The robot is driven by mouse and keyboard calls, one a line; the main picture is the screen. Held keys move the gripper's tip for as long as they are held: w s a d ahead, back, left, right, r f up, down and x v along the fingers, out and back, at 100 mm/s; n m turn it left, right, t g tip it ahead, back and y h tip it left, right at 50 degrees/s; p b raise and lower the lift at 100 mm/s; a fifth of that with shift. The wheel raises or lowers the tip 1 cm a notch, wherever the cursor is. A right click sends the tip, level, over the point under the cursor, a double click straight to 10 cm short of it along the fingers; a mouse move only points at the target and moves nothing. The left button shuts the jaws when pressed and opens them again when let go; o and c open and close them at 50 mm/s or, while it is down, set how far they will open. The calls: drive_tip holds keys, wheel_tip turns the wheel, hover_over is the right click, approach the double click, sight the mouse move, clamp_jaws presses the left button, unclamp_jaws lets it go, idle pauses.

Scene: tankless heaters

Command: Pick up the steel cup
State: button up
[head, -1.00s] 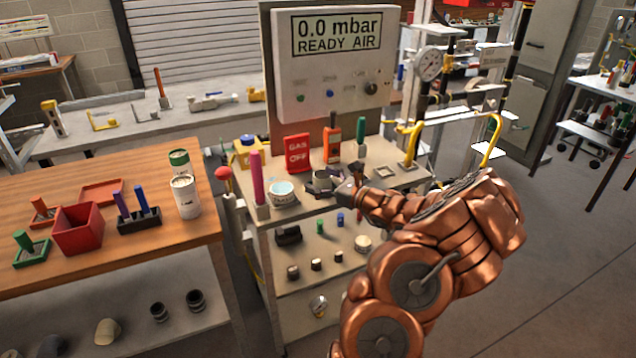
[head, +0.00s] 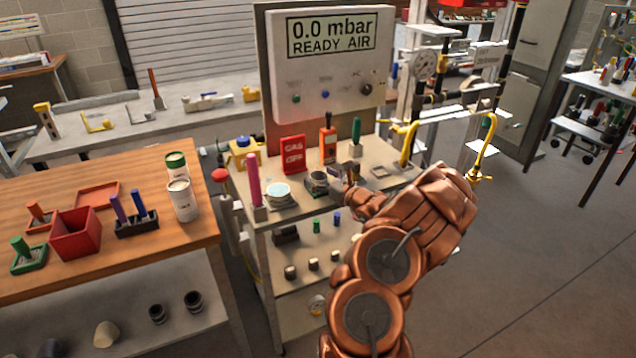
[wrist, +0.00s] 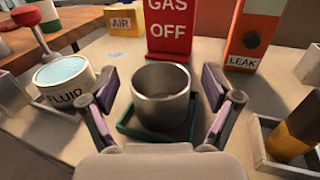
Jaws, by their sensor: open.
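The steel cup (wrist: 161,98) stands upright in a green square tray (wrist: 128,128) on the bench top in the wrist view. It also shows in the head view (head: 316,182), just left of my gripper (head: 340,180). In the wrist view my gripper (wrist: 162,108) is open, with one finger on each side of the cup. Small gaps show between the fingers and the cup wall. The cup looks empty. The fingertips are mostly hidden by my arm in the head view.
A white FLUID tub (wrist: 64,82) stands close to the left finger. A holder with a yellow and dark object (wrist: 295,135) is at the right.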

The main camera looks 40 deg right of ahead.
drive_tip(key=shift+w, duration=0.3)
drive_tip(key=shift+c, duration=0.2)
drive_tip(key=c, duration=1.3)
drive_tip(key=shift+r, duration=0.2)
